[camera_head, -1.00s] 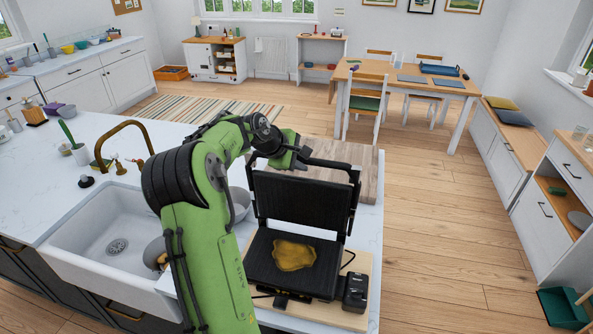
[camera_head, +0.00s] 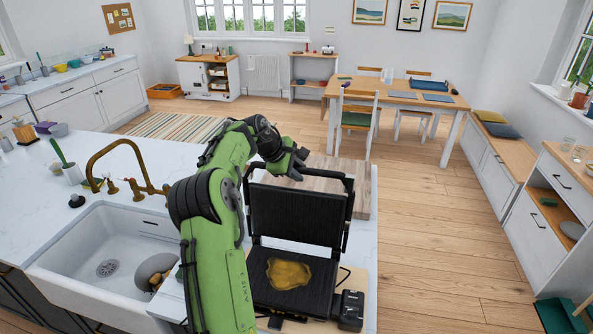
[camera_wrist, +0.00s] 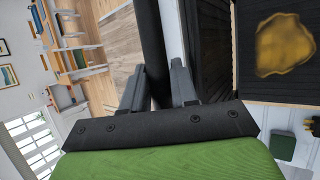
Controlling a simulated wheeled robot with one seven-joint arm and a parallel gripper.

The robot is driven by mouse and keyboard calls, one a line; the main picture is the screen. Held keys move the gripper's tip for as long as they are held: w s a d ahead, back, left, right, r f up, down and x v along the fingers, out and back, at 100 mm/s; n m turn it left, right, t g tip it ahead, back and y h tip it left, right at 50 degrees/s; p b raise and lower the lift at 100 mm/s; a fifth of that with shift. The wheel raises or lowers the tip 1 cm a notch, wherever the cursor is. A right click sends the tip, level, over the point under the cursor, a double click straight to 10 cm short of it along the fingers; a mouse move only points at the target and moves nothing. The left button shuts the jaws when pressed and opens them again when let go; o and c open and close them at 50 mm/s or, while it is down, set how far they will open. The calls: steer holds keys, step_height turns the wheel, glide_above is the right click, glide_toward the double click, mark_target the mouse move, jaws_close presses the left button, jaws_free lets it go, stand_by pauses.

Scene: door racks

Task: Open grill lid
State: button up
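The grill (camera_head: 292,300) stands open on the counter, with a yellow-brown piece of food (camera_head: 288,273) on its lower plate. The dark ribbed lid (camera_head: 295,215) stands raised, close to upright, with its bar handle (camera_head: 333,166) along the top. My gripper (camera_head: 298,163) is at the handle. In the wrist view, the black handle bar (camera_wrist: 152,35) runs between my two fingers (camera_wrist: 158,82), which appear to close on it from both sides. The food (camera_wrist: 284,45) also shows there at the upper right. The fingertips are mostly hidden in the head view.
A sink (camera_head: 105,255) with a brass tap (camera_head: 125,165) is left of my arm. A wooden board (camera_head: 362,190) lies behind the grill. A small black box (camera_head: 350,310) sits at the grill's front right. The floor (camera_head: 440,240) to the right is clear.

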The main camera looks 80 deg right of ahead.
steer(key=o, duration=0.4)
steer(key=shift+c, duration=0.2)
steer(key=v, duration=1.5)
steer(key=shift+r, duration=0.3)
steer(key=shift+w+a, duration=0.15)
